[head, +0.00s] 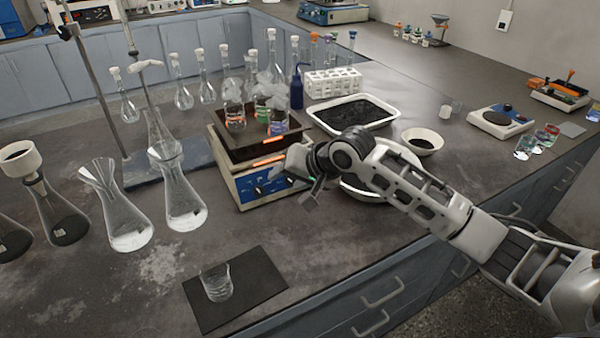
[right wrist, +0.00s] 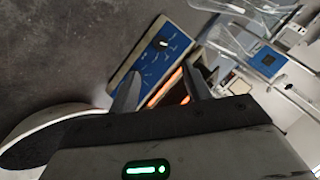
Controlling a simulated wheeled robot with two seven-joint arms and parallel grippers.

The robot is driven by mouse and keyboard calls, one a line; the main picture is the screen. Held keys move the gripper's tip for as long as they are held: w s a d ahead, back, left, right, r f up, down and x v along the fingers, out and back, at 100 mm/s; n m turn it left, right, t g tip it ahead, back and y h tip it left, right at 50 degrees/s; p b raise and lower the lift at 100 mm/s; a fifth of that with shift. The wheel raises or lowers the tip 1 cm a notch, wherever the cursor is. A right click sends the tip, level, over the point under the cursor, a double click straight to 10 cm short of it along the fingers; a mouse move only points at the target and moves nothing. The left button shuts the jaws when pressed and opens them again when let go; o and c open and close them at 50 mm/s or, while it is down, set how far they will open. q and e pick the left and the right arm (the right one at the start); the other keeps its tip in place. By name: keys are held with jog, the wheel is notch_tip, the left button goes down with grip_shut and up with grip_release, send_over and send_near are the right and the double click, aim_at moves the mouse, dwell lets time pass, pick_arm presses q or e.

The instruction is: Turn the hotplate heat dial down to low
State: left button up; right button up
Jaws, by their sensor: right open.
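The hotplate (head: 229,166) is a boxy tan unit with a dark top, a blue front panel and an orange glow; beakers stand on top. A dark dial (head: 259,190) sits on the blue panel in the head view. In the right wrist view a dial (right wrist: 163,43) with white marks around it shows on the panel (right wrist: 150,68); its exact setting is too small to read. My right gripper (head: 309,190) is open and empty in front of the panel's right part, which it partly hides. Its two fingers (right wrist: 160,90) appear apart in the wrist view. My left gripper is out of sight.
Conical flasks (head: 128,235) stand to the left. A glass beaker (head: 217,284) stands on a black mat (head: 265,282) in front. A white tray (head: 313,112) of dark grains lies behind my right arm, beside a small white bowl (head: 423,151).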

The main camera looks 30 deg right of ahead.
jog(key=shift+v, duration=2.05)
jog(key=s+a+f+n, duration=0.1)
jog(key=s+a+f, duration=0.1)
jog(key=s+f, duration=0.1)
jog(key=s+a+f+n+g, duration=0.1)
jog(key=s+a+f+n, duration=0.1)
jog(key=s, duration=0.4)
jog(key=s+a+f+n+g, duration=0.1)
jog(key=s+a+f+n, duration=0.1)
jog(key=s+f, duration=0.3)
jog(key=shift+a+h, duration=0.2)
jog(key=shift+h, duration=0.2)
jog(key=s+d+f+n+g+h, duration=0.1)
jog(key=s+d, duration=0.1)
jog(key=s, duration=0.6)
jog(key=s+d+f+n+g+h, duration=0.1)
jog(key=s+f+g+h, duration=0.1)
jog(key=s, duration=0.5)
jog(key=w+a+f+t+y, duration=0.1)
jog(key=w+a+f+t, duration=0.1)
jog(key=w+f+t, duration=0.1)
jog(key=w+a+f+n+t+y, duration=0.1)
jog(key=w+a+f+t, duration=0.1)
jog(key=f, duration=0.4)
jog(key=shift+w+a+t+y, duration=0.3)
jog(key=shift+w+a+t, duration=0.1)
jog(key=shift+t, duration=0.5)
